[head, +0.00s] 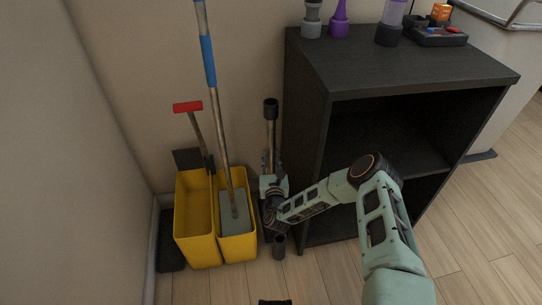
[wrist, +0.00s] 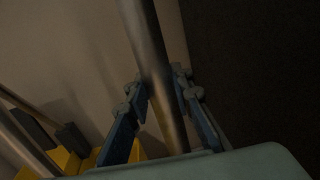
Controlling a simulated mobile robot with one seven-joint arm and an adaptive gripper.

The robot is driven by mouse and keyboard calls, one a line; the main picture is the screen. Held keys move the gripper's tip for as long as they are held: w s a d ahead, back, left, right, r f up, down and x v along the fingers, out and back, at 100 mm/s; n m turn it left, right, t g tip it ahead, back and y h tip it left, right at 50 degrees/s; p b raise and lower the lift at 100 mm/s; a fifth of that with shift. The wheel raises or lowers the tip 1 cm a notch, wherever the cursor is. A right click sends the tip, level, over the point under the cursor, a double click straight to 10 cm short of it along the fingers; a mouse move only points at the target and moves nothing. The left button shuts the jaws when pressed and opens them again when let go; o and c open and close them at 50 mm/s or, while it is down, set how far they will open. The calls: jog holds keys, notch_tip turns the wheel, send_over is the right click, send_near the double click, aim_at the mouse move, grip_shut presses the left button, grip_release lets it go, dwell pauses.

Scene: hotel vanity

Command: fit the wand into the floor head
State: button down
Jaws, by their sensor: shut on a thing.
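The wand (head: 269,134) is a metal tube with a black collar at its top. It stands about upright in the narrow gap between the yellow bucket and the dark cabinet. My gripper (head: 270,178) is shut around the tube. In the wrist view the wand (wrist: 148,45) passes between the two blue-padded fingers. A short dark upright socket (head: 279,247) stands on the floor just in front, apparently the floor head's neck. The wand's lower end is hidden behind my gripper and arm, so I cannot tell whether it touches the floor head.
The two-part yellow bucket (head: 196,253) is close on the left, holding a blue-gripped mop (head: 208,62) and a red-handled tool (head: 188,107). The dark cabinet (head: 307,130) is close on the right, with bottles and a tray on top. Open wooden floor lies in front.

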aim_at(271, 166)
jog(key=shift+f+b, duration=0.85)
jog(key=shift+f, duration=1.05)
dwell(0.4)
jog(key=c, duration=1.6)
grip_release()
jog(key=s, duration=0.4)
jog(key=s+d, duration=0.1)
jog(key=s, duration=0.7)
jog(key=shift+d, duration=0.4)
